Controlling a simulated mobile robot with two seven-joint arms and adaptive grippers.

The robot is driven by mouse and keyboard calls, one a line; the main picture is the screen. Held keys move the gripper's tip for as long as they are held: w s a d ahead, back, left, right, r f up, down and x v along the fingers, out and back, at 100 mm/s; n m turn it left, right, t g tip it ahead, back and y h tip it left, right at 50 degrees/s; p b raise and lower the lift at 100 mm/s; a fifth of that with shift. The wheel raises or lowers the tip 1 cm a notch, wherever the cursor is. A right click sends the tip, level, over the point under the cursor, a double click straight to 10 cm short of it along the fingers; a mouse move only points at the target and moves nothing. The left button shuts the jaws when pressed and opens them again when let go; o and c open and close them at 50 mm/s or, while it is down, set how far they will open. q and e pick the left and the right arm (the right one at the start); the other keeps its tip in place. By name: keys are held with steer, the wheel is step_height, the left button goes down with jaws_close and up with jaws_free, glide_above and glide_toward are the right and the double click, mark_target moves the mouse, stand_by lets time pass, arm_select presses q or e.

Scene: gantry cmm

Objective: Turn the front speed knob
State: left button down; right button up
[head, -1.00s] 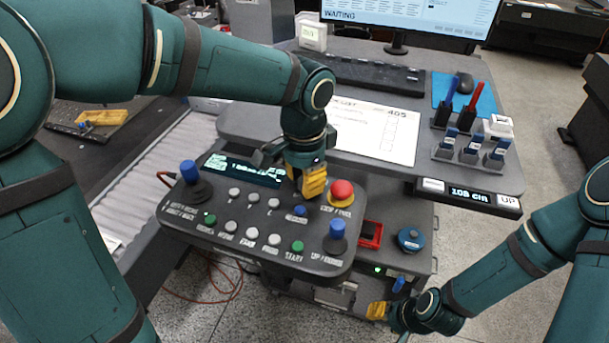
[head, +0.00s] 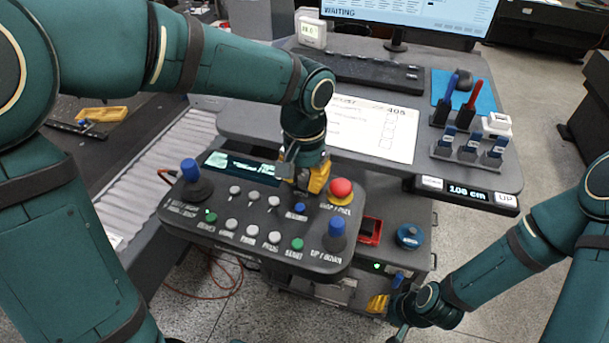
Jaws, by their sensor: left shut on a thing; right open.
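The dark control panel (head: 180,222) stands in the middle of the head view. My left gripper (head: 312,183) points down onto its upper right part, between the display (head: 243,167) and the red stop button (head: 341,188). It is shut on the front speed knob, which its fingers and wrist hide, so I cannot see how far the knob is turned. My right gripper (head: 385,312) is open, low on the right beside the cabinet under the panel, away from the panel controls.
Blue-topped joysticks (head: 189,171) (head: 337,228) stand up at the panel's left and right. Behind is the grey desk with a keyboard (head: 360,72) and a paper sheet (head: 375,131).

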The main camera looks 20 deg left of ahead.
mark_target(304, 178)
arm_select(q)
steer(key=c, duration=0.7)
jaws_free()
steer(key=shift+r, duration=4)
steer(key=shift+s+f, duration=0.1)
